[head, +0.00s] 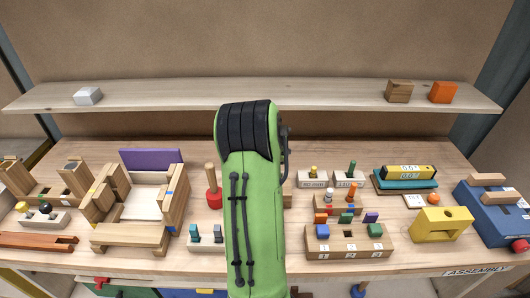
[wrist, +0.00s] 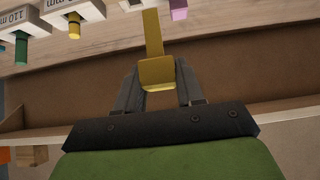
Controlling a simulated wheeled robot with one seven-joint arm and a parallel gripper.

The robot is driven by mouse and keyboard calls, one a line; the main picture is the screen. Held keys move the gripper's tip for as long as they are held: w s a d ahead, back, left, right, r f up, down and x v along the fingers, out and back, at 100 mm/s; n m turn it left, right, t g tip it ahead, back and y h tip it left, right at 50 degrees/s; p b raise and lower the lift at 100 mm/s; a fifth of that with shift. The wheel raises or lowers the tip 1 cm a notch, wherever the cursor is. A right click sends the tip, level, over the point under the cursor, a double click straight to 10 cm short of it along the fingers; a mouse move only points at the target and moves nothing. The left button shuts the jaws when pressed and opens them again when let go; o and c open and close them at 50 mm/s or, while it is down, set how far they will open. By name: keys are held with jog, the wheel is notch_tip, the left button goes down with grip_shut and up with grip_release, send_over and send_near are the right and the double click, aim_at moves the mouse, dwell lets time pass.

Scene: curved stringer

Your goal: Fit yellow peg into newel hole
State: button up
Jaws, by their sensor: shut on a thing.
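The yellow peg (wrist: 152,32) shows in the wrist view, with a wider yellow end (wrist: 157,76) between the jaws. My gripper (wrist: 158,68) is shut on that end, and the peg's narrow part reaches beyond the fingertips. The peg appears over or in front of the wooden tabletop; I cannot tell the gap. In the head view my green arm hides the gripper and the peg. I cannot tell for sure which part is the newel, and no newel hole is clearly seen.
Wooden blocks around a pale tray (head: 146,204) stand left, before a purple panel (head: 151,158). A red-based post (head: 213,193) stands left of my arm. Labelled peg holders (head: 348,183) and a numbered block (head: 350,243) lie right. A shelf (head: 330,94) runs behind.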

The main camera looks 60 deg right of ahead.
jog(key=shift+f+b, duration=0.15)
jog(key=shift+b, duration=0.3)
notch_tip(320, 180, down, 6)
jog(key=b, duration=0.6)
jog(key=shift+r, duration=0.2)
jog(key=shift+b, duration=0.75)
dwell(0.9)
jog(key=shift+f, duration=0.15)
jog(key=shift+f+b, duration=0.35)
jog(key=shift+b, duration=0.15)
jog(key=shift+f+b, duration=1.8)
jog(key=shift+b, duration=0.1)
jog(key=o, duration=1.1)
